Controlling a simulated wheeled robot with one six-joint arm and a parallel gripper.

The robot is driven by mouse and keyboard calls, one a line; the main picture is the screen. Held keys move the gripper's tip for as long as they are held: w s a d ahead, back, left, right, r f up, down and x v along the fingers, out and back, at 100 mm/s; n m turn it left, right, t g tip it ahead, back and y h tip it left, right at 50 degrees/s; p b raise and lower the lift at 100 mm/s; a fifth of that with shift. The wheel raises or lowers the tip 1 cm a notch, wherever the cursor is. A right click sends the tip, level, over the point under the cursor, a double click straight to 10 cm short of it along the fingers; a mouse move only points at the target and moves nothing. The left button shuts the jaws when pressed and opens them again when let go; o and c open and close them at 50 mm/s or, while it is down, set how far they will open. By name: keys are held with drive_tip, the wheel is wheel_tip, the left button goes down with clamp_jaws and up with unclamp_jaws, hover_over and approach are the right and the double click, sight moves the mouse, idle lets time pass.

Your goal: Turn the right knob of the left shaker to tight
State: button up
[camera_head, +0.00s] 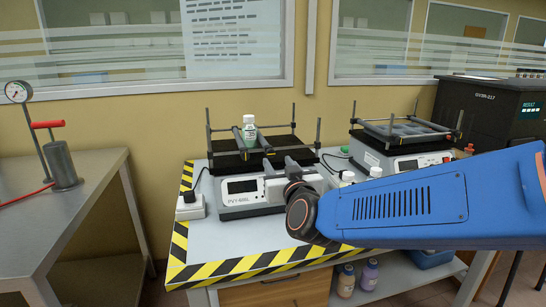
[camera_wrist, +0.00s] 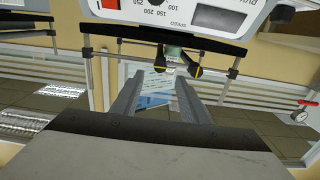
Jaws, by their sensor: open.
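The left shaker (camera_head: 251,192) stands on the table, a white unit with a display, black platform and upright rods. Two dark knobs with yellow ends show below the platform edge there: one knob (camera_wrist: 171,72) just beyond my fingertips, the other (camera_wrist: 194,70) farther right. My gripper (camera_wrist: 158,80) is open, with nothing between its fingers. In the head view it reaches the shaker's front right; the knobs are hard to make out.
A second shaker (camera_head: 400,150) stands to the right behind my arm, with a black box (camera_head: 490,108) beyond. A power block (camera_head: 190,207) sits left of the left shaker. Striped tape marks the table's edge.

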sight(271, 153)
drive_tip(key=shift+x, duration=3.35)
clamp_jaws()
